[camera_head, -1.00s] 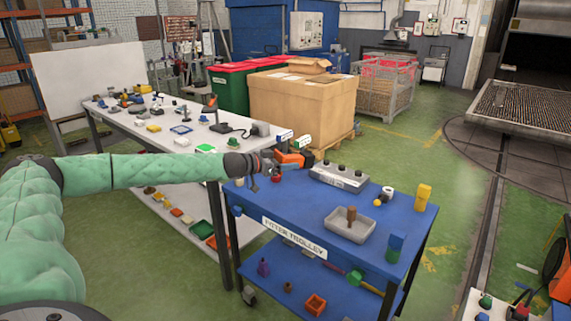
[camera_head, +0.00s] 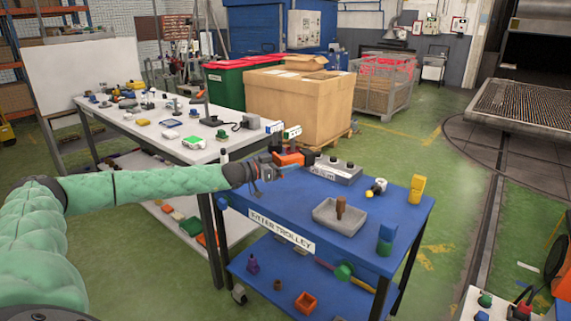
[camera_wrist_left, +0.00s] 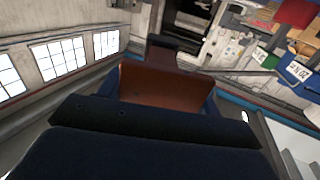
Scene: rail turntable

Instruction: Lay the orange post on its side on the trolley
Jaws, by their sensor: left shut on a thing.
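The orange post (camera_head: 288,158) is held in my left gripper (camera_head: 274,164), which is shut on it. In the head view the post looks roughly level, with a dark end to the right. It shows above the far left part of the blue trolley (camera_head: 281,207); I cannot tell whether it touches the top. In the left wrist view the post's orange-brown face (camera_wrist_left: 160,84) sits between the dark gripper parts, and its far side is hidden. My right gripper is not in view.
On the trolley stand a grey block with knobs (camera_head: 334,169), a grey tray (camera_head: 326,217) with a brown peg, a yellow piece (camera_head: 417,188) and a green-blue piece (camera_head: 386,238). Bare blue top lies left of the tray. A white table (camera_head: 180,150) is behind.

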